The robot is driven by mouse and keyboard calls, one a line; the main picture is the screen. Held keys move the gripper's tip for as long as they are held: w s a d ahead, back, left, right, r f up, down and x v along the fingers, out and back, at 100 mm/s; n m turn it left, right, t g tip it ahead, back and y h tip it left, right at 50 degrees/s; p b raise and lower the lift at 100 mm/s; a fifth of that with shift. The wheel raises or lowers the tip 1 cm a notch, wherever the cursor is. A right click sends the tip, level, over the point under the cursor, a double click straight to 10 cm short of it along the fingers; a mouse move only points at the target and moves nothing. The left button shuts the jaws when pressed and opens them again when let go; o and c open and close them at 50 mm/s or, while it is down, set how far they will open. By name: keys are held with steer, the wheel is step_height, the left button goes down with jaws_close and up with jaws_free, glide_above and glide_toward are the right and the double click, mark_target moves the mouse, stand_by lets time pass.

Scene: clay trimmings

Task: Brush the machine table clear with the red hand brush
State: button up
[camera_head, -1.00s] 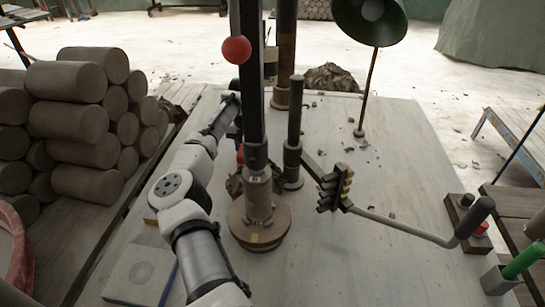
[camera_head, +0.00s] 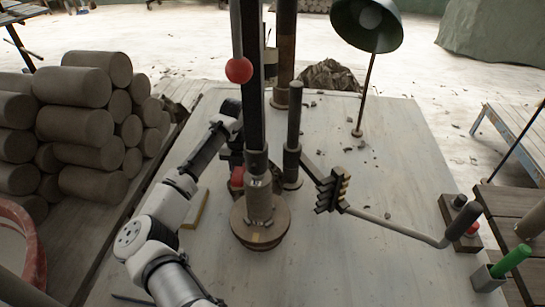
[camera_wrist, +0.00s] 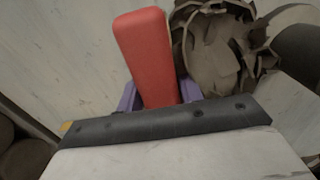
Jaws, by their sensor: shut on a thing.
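The red hand brush shows as a red block (camera_wrist: 147,50) in the wrist view, between the purple fingers of my gripper (camera_wrist: 160,92), which is shut on it. Its bristles are hidden. In the head view a red part of it (camera_head: 237,178) shows low beside the machine's central post, by my gripper (camera_head: 234,168), which is partly hidden. The machine table (camera_head: 400,160) is pale grey. Dark clay crumbs (camera_head: 362,144) lie on it near the lamp foot. Curled clay trimmings (camera_wrist: 212,55) lie right beside the brush in the wrist view.
The post with its round base (camera_head: 260,236) stands close to my arm. A second dark post (camera_head: 293,130), a lever (camera_head: 400,229), a green lamp (camera_head: 368,22) and a switch box (camera_head: 458,222) also stand there. Stacked clay cylinders (camera_head: 75,125) are at left. The right middle is mostly clear.

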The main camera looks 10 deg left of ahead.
steer(key=shift+s, duration=0.85)
steer(key=shift+w, duration=0.1)
steer(key=shift+r+p, duration=3.15)
steer(key=shift+r, duration=1.45)
steer(key=shift+f, duration=0.2)
step_height(320, 180, down, 9)
steer(key=b, duration=0.6)
steer(key=shift+r, duration=0.15)
